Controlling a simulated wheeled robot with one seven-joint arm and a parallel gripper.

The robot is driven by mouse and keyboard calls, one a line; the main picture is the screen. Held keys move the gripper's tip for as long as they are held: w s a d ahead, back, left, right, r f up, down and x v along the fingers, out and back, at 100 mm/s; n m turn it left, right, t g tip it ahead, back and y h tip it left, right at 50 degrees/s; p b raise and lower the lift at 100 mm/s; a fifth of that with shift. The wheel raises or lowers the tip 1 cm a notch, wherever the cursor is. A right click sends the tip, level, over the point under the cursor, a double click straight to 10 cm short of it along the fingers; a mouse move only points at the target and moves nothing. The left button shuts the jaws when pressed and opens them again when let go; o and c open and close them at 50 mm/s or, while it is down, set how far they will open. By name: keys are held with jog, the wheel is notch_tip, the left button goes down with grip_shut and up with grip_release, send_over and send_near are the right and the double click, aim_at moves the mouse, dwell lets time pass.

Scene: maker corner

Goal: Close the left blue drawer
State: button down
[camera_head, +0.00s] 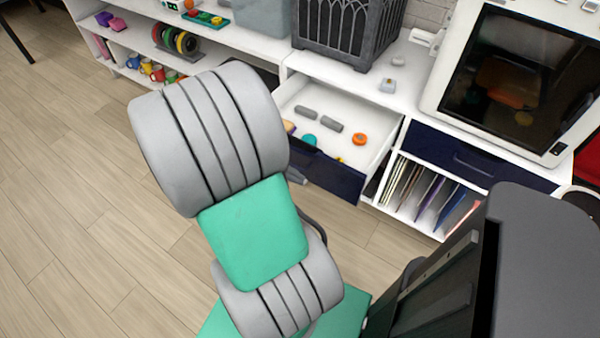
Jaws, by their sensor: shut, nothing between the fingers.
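The left blue drawer (328,176) is pulled out of the white cabinet. Its white inside shows, and its dark blue front stands well forward of the cabinet face. Inside lie grey cylinders (307,112), an orange ring (360,139), a teal piece (309,140) and small yellow bits. My grey and teal arm fills the middle left of the view and covers the drawer's left front corner. A small grey piece shows at the drawer front beside my arm; I cannot tell what it is. My gripper cannot be made out and seems hidden behind the arm.
A second blue drawer (465,158) to the right is shut, above a shelf of folders (425,192). A machine with a dark window (520,75) and a dark lattice box (347,30) stand on the cabinet top. Wooden floor (80,200) is clear at left.

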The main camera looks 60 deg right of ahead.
aim_at(328, 180)
jog(key=s+d+f, duration=0.1)
jog(key=d+f, duration=0.1)
jog(key=s+d+f, duration=0.1)
jog(key=d+f, duration=0.1)
jog(key=s+d+f, duration=0.2)
jog(key=d, duration=0.1)
jog(key=shift+d, duration=0.1)
